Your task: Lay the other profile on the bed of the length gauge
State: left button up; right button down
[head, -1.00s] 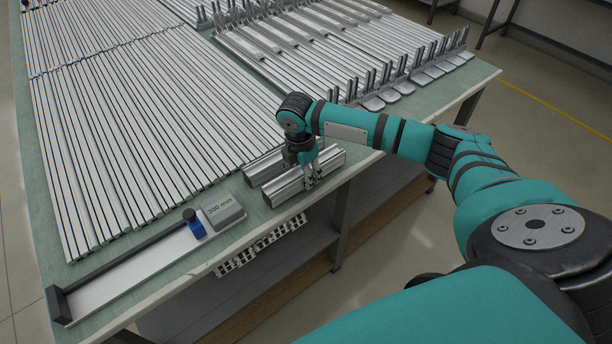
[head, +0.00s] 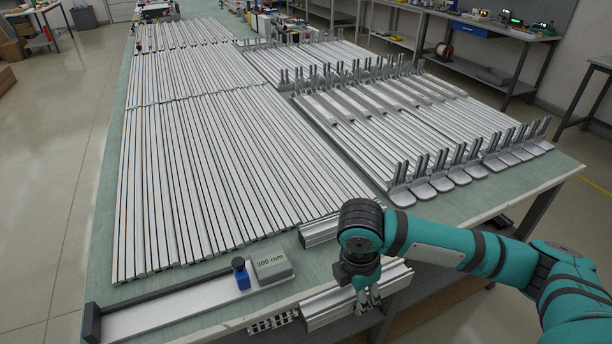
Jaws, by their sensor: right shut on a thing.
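The length gauge lies at the front left of the table. It has a pale, empty bed (head: 185,308), a dark end stop (head: 92,322) at its left and a blue piece with a dark knob (head: 242,274) at its right. My right gripper (head: 368,303) is shut on a short silver profile (head: 332,308) at the table's front edge, right of the gauge. It appears held up, but its height is hard to tell. Another short profile (head: 318,231) lies behind it, partly hidden by my wrist. My left gripper is not in view.
A grey block marked 300 mm (head: 271,264) stands at the gauge's right end. Long profiles (head: 215,180) cover the table (head: 105,268) behind. Brackets with upright prongs (head: 440,175) stand at the right. Black-and-white pieces (head: 272,322) show at the front edge.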

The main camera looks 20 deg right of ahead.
aim_at(346, 300)
jog(key=m, duration=0.1)
jog(key=a+r+m, duration=0.1)
jog(key=shift+m, duration=0.3)
jog(key=a+r+m, duration=0.1)
jog(key=m, duration=0.3)
jog(key=a+r+m+g, duration=0.1)
jog(key=r+m, duration=0.1)
jog(key=m, duration=0.2)
jog(key=s+a+r+m, duration=0.1)
jog(key=r+m, duration=0.1)
jog(key=m, duration=0.2)
jog(key=shift+y, duration=0.4)
jog(key=m, duration=0.1)
jog(key=r+m, duration=0.1)
jog(key=m, duration=0.2)
jog(key=shift+s+a+r+y, duration=0.25)
jog(key=shift+a+r+y, duration=0.05)
jog(key=shift+a, duration=0.1)
jog(key=shift+f, duration=0.1)
